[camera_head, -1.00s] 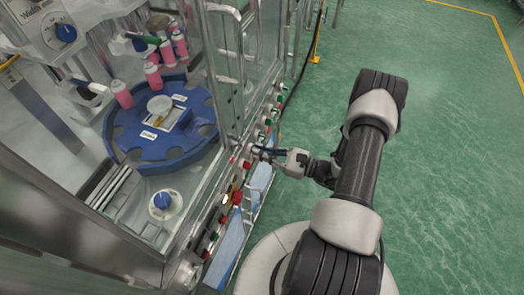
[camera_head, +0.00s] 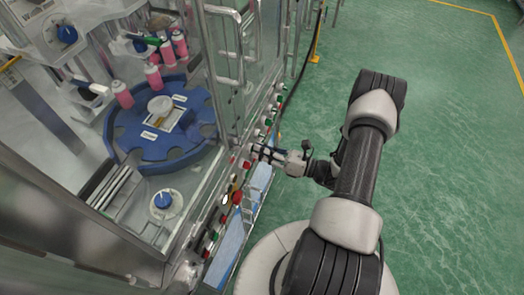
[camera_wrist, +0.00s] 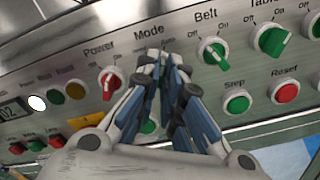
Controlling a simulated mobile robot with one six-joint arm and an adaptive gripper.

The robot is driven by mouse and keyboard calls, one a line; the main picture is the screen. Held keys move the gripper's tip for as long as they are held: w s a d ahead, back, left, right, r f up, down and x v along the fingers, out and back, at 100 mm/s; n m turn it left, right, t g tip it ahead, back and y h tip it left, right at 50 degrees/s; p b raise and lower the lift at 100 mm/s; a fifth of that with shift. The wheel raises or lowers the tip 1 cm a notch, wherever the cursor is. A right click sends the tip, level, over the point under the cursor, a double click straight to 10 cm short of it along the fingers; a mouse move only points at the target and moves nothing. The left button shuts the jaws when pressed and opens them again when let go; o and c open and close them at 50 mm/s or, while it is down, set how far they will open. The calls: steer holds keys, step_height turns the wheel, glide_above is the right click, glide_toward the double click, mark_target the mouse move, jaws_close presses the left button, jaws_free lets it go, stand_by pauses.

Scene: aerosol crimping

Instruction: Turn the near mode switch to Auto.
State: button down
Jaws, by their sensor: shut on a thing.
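The near mode switch sits below the "Mode" label (camera_wrist: 149,33) on the steel panel, between the Power and Belt switches. Its knob is hidden behind my fingers, so its pointer and setting cannot be read. My gripper (camera_wrist: 161,62) is shut on the mode switch, with the blue-grey fingers against the panel face. In the head view my gripper (camera_head: 258,150) reaches left to the control panel on the front edge of the machine.
Close by are the red Power switch (camera_wrist: 111,83), green Belt switch (camera_wrist: 213,51), green Table switch (camera_wrist: 271,39), Step button (camera_wrist: 237,101) and Reset button (camera_wrist: 285,91). A glass enclosure holds a blue turntable (camera_head: 125,130). Green floor (camera_head: 450,150) is clear on the right.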

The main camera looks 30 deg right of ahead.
stand_by(0.4)
steer(key=c, duration=1.7)
jaws_free()
steer(key=v, duration=1.2)
